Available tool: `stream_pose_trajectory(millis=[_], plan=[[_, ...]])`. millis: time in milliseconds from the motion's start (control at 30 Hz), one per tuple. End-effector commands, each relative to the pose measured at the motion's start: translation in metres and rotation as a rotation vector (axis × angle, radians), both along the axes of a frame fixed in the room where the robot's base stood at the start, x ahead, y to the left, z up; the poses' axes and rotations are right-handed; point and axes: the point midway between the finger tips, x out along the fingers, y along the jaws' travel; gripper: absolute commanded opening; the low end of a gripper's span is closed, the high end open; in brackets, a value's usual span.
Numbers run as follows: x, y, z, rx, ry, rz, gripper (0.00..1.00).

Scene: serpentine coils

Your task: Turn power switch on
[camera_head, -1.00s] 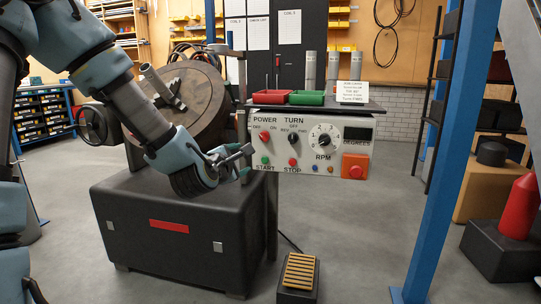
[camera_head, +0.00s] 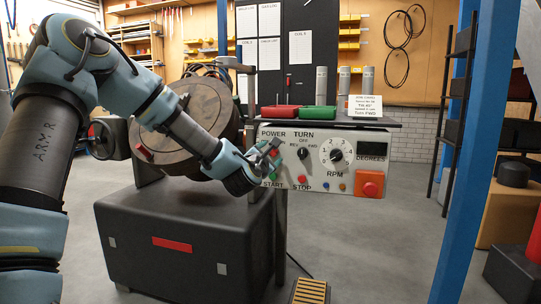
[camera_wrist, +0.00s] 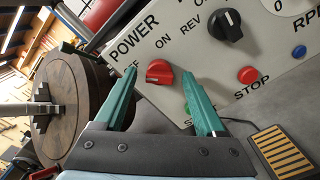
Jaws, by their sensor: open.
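The control panel (camera_head: 340,172) is a pale plate on the coil machine, with POWER, TURN and RPM controls. The red power switch (camera_wrist: 159,72) shows in the wrist view, under the OFF and ON labels. My gripper (camera_wrist: 161,76) is open, its two teal fingers on either side of the red switch in that view. I cannot tell whether the fingers touch it. The switch's exact setting is unclear because a finger covers part of the OFF label.
The black TURN knob (camera_head: 303,153), RPM dial (camera_head: 336,154) and red stop button (camera_head: 302,180) are close by on the panel. A large orange-mounted red button (camera_head: 370,188) is at its right. A blue post (camera_head: 467,150) stands right.

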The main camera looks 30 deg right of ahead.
Motion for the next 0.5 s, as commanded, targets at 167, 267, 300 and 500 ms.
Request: stream_pose_trajectory(millis=[167,267,300,500], plan=[[0.0047,-0.0039,-0.0001,0.001,0.0,0.001,0.72],[0.0048,-0.0039,0.0,0.001,0.0,0.001,0.72],[0.0047,-0.0037,-0.0001,0.001,0.0,0.001,0.72],[0.0046,-0.0037,0.0,0.001,-0.001,0.0,0.57]])
